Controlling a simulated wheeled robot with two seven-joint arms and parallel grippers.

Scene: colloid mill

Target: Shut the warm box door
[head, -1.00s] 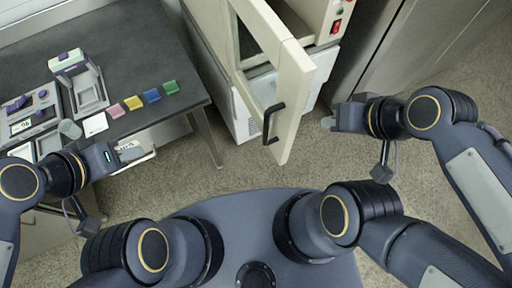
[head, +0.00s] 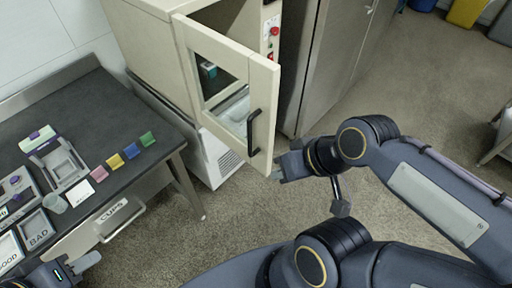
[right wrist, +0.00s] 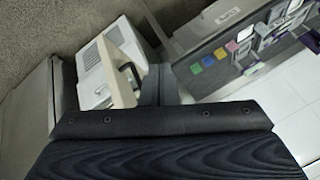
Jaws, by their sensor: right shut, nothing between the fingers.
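The warm box (head: 150,42) is a cream cabinet on a white base. Its cream door (head: 262,85), with a window and a black bar handle (head: 254,131), stands wide open toward me. My right gripper (head: 277,174) is shut and empty, close to the lower outer corner of the door. Whether it touches the door I cannot tell. In the right wrist view the door (right wrist: 113,68) and its handle (right wrist: 128,80) show beyond my shut fingers (right wrist: 158,85). My left gripper (head: 88,262) is at the lower left, and its finger opening is unclear.
A drawer (head: 115,215) is below. A tall grey cabinet (head: 325,60) stands right of the warm box.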

